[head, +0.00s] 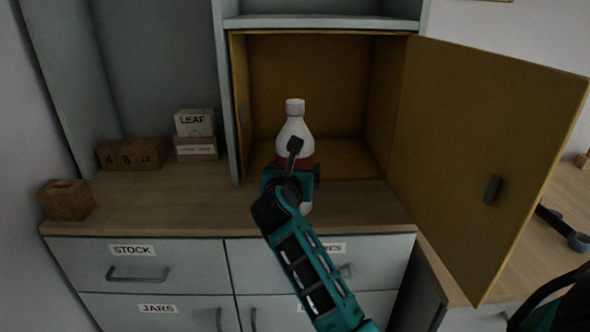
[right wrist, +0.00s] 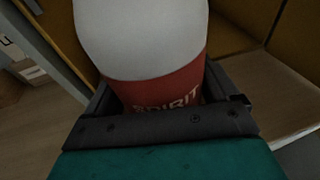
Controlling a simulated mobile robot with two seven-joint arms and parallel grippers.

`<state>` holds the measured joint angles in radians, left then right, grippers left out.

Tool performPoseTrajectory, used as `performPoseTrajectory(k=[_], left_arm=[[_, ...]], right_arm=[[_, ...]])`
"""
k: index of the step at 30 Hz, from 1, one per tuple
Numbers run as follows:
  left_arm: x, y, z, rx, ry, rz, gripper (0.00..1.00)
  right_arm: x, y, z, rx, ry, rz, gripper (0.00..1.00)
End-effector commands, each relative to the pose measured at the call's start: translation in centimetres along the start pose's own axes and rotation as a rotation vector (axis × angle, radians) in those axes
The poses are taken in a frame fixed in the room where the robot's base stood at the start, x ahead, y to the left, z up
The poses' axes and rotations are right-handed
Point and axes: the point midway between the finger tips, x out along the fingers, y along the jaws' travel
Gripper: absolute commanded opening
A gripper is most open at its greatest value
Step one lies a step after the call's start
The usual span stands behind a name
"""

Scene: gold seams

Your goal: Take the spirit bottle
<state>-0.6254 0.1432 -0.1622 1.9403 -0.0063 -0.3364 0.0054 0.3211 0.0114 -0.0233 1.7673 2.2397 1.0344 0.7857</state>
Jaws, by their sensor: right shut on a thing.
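The spirit bottle (head: 295,128) is white with a white cap and a red label band, and stands upright at the front of the open yellow cabinet. My right gripper (head: 292,172) is shut around its middle and hides part of the body. The bottle's base shows just below the gripper; I cannot tell whether it touches the worktop. In the right wrist view the bottle (right wrist: 142,40) sits between the fingers, with the red label reading "SPIRIT" partly covered by the gripper (right wrist: 165,112). My left gripper is not in view.
The yellow cabinet door (head: 480,150) stands wide open on the right. Labelled drawers (head: 150,265) lie below. The cabinet interior (head: 330,90) looks otherwise empty.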

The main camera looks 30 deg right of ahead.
Motion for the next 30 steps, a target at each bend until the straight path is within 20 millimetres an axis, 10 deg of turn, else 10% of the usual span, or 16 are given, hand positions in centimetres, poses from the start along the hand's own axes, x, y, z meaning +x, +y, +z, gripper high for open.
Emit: performPoseTrajectory(k=[9,20,30], left_arm=[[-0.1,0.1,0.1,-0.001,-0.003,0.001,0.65],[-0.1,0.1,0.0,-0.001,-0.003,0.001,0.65],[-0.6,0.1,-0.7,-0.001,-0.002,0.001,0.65]], right_arm=[[0.0,0.0,0.3,0.001,-0.006,0.0,0.19],[-0.1,0.0,0.8,0.002,-0.006,0.0,0.19],[-1.2,0.1,6.0,0.009,-0.011,0.002,0.19]])
